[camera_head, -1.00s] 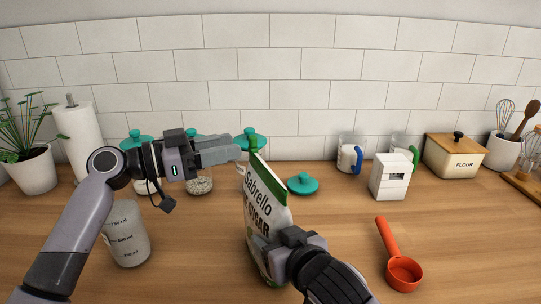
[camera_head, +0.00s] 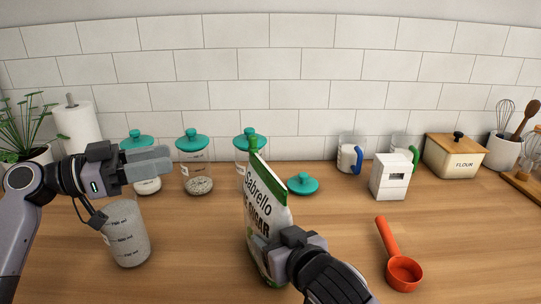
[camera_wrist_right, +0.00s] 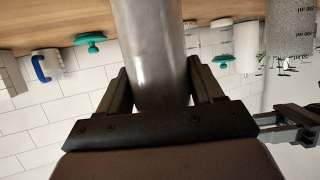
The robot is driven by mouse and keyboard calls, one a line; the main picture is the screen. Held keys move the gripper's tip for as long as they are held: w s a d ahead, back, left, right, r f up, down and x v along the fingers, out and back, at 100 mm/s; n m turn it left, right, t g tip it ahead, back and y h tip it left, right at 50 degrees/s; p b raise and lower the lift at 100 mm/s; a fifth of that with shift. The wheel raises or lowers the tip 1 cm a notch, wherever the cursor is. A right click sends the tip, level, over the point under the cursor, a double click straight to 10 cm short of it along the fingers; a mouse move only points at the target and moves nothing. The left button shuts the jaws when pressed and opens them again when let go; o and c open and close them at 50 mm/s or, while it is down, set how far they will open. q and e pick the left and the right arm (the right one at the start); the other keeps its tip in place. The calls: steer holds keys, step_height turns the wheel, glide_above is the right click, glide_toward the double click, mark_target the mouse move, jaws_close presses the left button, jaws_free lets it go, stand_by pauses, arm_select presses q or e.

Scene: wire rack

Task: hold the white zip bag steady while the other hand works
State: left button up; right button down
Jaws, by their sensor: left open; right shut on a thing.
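The white zip bag (camera_head: 264,200), with green edges and "Sabrello" sugar lettering, stands on the counter, leaning slightly. My right gripper (camera_head: 275,250) is shut on its lower part from the front right. In the right wrist view a grey, shaded surface (camera_wrist_right: 152,50) sits between the right fingers; its print is not visible there. My left gripper (camera_head: 150,163) is open and empty, left of the bag and apart from it, above and behind a measuring cup (camera_head: 125,240). The green top edge (camera_head: 253,146) of the bag is free of the left gripper.
Glass jars with teal lids (camera_head: 193,140) stand behind; a loose teal lid (camera_head: 303,183) lies right of the bag. A white box (camera_head: 390,178), flour bin (camera_head: 453,158) and red scoop (camera_head: 403,270) are at right. Counter between bag and scoop is clear.

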steer(key=shift+c, duration=0.4)
jaws_free()
